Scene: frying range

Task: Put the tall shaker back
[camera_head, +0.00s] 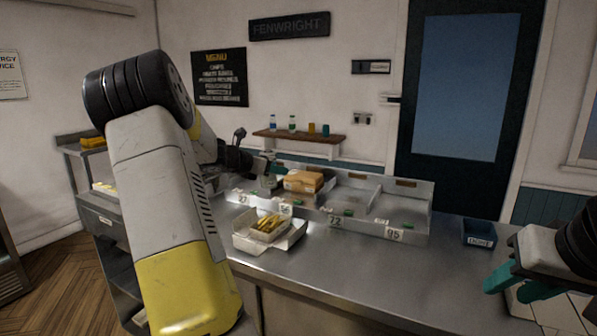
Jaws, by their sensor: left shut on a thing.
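My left gripper (264,168) is behind my raised forearm, at the left end of the sectioned metal tray. It is shut on a small pale grey thing (268,182), which looks like a shaker. The thing is partly hidden by the gripper and too small to read clearly. My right gripper (517,283) is at the right edge with teal fingers apart and nothing seen between them. A wooden wall shelf (300,137) carries two small bottles and two coloured cups or shakers.
The sectioned tray (362,225) with numbered labels holds a brown package (303,181) at its left. An open box of fries (268,229) stands in front on the steel counter. A dark blue bin (479,234) is at the right. The counter's middle front is clear.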

